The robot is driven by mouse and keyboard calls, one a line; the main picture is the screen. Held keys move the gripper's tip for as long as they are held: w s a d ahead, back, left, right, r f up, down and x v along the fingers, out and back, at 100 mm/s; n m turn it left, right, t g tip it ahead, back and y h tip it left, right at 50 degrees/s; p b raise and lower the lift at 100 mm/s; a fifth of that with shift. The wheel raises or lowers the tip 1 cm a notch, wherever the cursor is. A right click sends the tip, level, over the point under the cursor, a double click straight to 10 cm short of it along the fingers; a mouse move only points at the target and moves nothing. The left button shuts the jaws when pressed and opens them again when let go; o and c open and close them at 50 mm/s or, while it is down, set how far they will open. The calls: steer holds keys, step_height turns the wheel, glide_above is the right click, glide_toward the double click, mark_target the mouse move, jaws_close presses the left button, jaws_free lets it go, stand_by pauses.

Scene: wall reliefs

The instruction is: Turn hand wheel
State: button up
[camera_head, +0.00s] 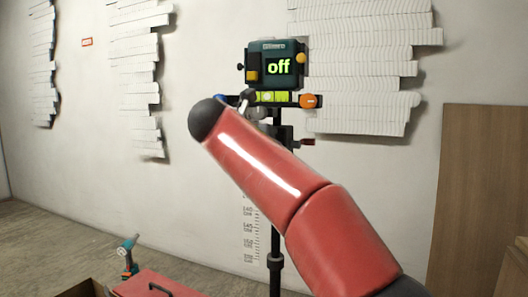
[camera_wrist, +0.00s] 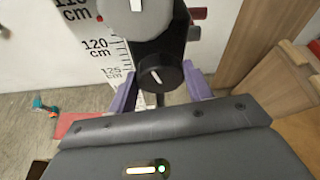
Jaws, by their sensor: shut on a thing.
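A black round hand wheel (camera_wrist: 150,79) with a white pointer mark shows in the middle of the wrist view. My gripper (camera_wrist: 158,77) has its purple fingers on the wheel's left and right sides, shut on it. The wheel sits on a dark stand below a grey part. In the head view, my red arm hides the wheel and most of the gripper.
A level bar with an orange knob (camera_head: 311,101) sits under the device. A wooden panel (camera_head: 478,190) leans at the right. A red toolbox (camera_head: 155,285) and a teal drill (camera_head: 128,256) are at the lower left. White slatted reliefs hang on the wall.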

steer(key=shift+f, duration=0.1)
stand_by(0.3)
steer(key=o, duration=1)
steer(key=shift+p+v, duration=0.35)
steer(key=shift+v, duration=3.55)
